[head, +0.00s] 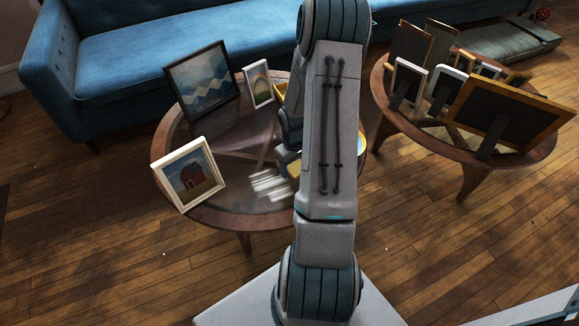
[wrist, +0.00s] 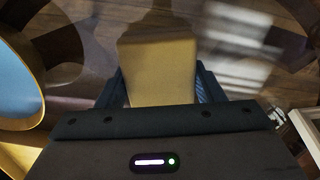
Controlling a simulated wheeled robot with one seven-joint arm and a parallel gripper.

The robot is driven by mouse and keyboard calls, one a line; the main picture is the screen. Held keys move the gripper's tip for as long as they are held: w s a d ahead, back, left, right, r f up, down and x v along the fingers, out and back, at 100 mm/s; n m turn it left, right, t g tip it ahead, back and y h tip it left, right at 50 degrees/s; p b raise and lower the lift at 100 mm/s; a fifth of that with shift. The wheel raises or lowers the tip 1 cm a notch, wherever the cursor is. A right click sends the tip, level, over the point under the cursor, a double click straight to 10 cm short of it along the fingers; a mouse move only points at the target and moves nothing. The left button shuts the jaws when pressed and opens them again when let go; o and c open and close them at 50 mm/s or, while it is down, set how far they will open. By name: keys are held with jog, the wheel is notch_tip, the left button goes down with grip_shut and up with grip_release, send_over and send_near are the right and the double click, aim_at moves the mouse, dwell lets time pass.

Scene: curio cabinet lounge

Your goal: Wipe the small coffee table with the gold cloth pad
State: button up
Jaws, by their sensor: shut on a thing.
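The gold cloth pad (wrist: 157,60) is held between the two fingers of my gripper (wrist: 158,88) in the wrist view and sticks out beyond them. The round coffee table (head: 243,218) on the left has a wooden rim and a glass top. My gripper is over its glass, between the picture frames. Whether the pad touches the glass I cannot tell. In the head view my arm hides most of the gripper and the table's right part.
On this table stand a barn picture in a cream frame (head: 190,175), a dark-framed mountain picture (head: 202,82) and a small white frame (head: 259,84). A gold-framed picture (wrist: 18,80) is close at left in the wrist view. A second table (head: 421,150) holds several frames. A blue sofa (head: 150,45) stands behind.

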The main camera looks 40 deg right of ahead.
jog(key=r+p, duration=0.1)
jog(key=r, duration=0.1)
jog(key=r+p, duration=0.1)
jog(key=shift+w+a+r, duration=0.1)
jog(key=shift+a+r, duration=0.1)
jog(key=shift+r, duration=0.15)
jog(key=shift+r+p, duration=1.45)
jog(key=shift+r, duration=0.45)
